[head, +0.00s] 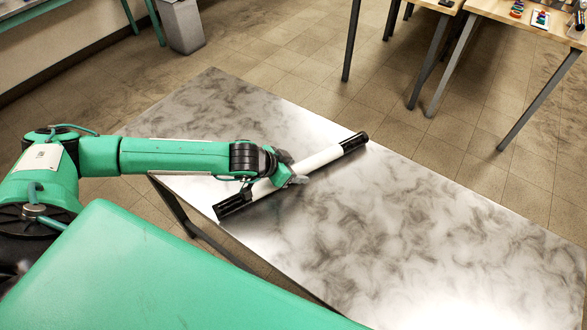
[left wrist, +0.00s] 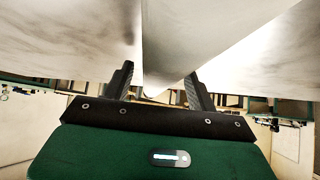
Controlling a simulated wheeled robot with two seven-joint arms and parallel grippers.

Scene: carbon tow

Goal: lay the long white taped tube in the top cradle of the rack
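The long white tube (head: 313,163) with black end sections lies slantwise over the left part of the table in the head view. Its near black end is close to the table's left edge, and its far end points to the upper right. My left gripper (head: 290,176) is at the tube, left of its middle, with its fingers parted around it. In the left wrist view the two fingers (left wrist: 159,80) stand apart with a pale surface between them. Whether they press on the tube cannot be told. Whether the tube touches the table is unclear. My right gripper and the rack do not show.
The metal table (head: 430,230) with smoky dark marks is bare to the right of the tube. A wooden bench (head: 480,10) with small colourful items stands at the upper right. A grey bin (head: 181,25) stands at the upper left. Tiled floor lies between them.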

